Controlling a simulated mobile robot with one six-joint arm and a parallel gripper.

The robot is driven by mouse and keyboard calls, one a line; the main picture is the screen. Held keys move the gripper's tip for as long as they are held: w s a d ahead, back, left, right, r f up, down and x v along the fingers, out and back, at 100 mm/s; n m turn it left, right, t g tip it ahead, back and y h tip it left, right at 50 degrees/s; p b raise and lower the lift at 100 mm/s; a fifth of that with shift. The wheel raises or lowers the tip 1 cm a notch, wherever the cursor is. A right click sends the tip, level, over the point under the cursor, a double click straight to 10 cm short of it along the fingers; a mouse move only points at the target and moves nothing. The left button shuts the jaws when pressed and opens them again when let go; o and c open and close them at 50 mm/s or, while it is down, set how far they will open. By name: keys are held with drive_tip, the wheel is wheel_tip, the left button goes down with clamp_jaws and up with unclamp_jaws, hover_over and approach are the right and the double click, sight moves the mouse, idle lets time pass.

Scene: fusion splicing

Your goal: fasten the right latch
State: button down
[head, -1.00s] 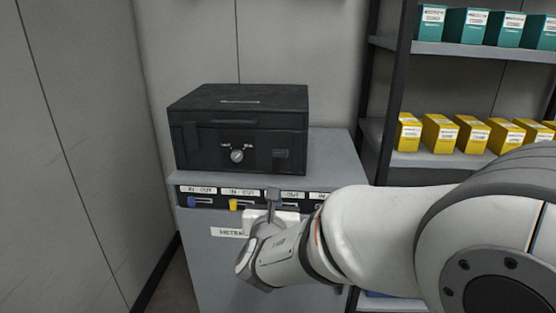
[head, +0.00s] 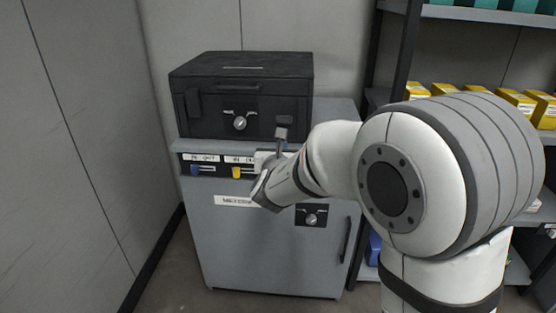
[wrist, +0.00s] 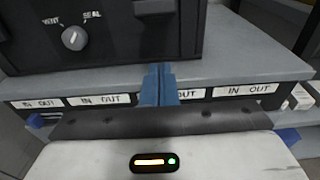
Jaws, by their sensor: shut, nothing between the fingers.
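A black case (head: 242,95) with its lid down stands on the grey cabinet. On the right of its front is a small dark block (head: 284,119), at the right latch's place; it also shows at the top of the wrist view (wrist: 154,8). I cannot tell whether it is the latch or its catch, or how it is set. A longer dark latch (head: 193,103) hangs at the left. My gripper (head: 282,132) is shut and empty, just below the right block in the head view. In the wrist view its blue fingers (wrist: 158,84) point toward the case, with a visible gap before the block.
A dial (wrist: 74,37) marked VENT and SEAL is on the case front. The grey cabinet (head: 240,250) has IN/OUT labels and a yellow switch (head: 237,172) along its front edge. Shelves with yellow boxes (head: 515,103) stand at the right, a wall at the left.

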sight(285, 120)
drive_tip(key=r, duration=0.2)
drive_tip(key=w+r, duration=0.1)
drive_tip(key=shift+r, duration=0.4)
drive_tip(key=shift+r+g+p, duration=0.3)
drive_tip(key=shift+r+p, duration=0.05)
drive_tip(key=shift+p, duration=0.9)
